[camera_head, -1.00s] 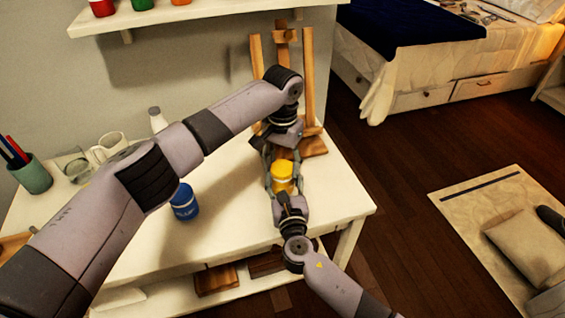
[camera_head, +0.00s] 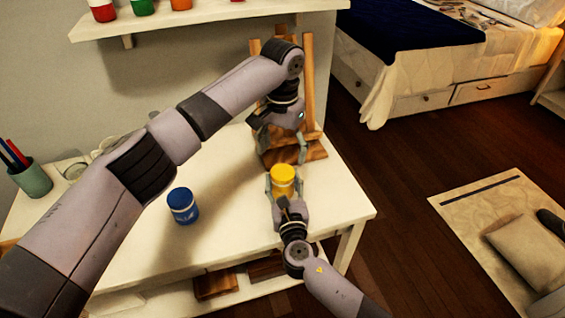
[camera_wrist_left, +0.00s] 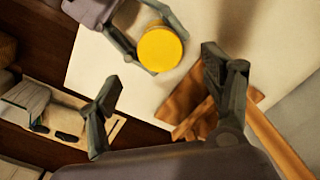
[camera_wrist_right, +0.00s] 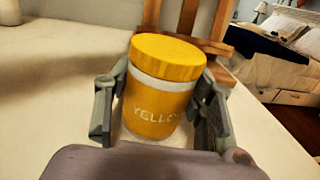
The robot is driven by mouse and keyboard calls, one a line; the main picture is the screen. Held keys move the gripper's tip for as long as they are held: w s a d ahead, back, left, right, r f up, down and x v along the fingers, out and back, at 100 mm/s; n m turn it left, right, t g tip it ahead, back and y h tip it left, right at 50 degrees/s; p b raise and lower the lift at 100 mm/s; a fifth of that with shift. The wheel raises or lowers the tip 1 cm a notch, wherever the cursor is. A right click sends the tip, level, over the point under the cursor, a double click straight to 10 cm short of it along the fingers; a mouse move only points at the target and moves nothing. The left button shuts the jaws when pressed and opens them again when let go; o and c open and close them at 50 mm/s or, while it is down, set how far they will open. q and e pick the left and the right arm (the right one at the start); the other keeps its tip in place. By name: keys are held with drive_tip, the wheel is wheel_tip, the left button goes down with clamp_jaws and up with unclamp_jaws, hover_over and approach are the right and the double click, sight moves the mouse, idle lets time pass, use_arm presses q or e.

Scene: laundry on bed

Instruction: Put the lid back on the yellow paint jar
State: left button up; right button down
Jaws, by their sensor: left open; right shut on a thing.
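The yellow paint jar (camera_head: 283,187) stands upright near the right end of the white table, with its yellow lid (camera_head: 283,173) on top. The right wrist view shows the jar (camera_wrist_right: 158,108) with the lid (camera_wrist_right: 168,58) seated above a pale band, apparently level. My right gripper (camera_head: 283,190) is shut around the jar body, one finger on each side. My left gripper (camera_head: 283,145) is open and empty, above and behind the jar, clear of the lid. In the left wrist view the lid (camera_wrist_left: 160,49) lies beyond the open fingers.
A blue jar (camera_head: 183,206) stands on the table (camera_head: 230,235) to the left. A wooden easel (camera_head: 308,90) stands behind my left gripper. A pencil cup (camera_head: 32,178) is at the far left, and a shelf with paint jars (camera_head: 205,16) hangs above.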

use_arm(q)
wheel_tip(320, 180, up, 6)
drive_tip(key=shift+f, duration=0.2)
use_arm(e)
drive_tip(key=c, duration=0.6)
unclamp_jaws()
drive_tip(key=shift+c, duration=0.2)
drive_tip(key=s, duration=0.4)
drive_tip(key=s+d, duration=0.1)
drive_tip(key=s, duration=0.3)
drive_tip(key=s+d, duration=0.1)
drive_tip(key=s, duration=0.3)
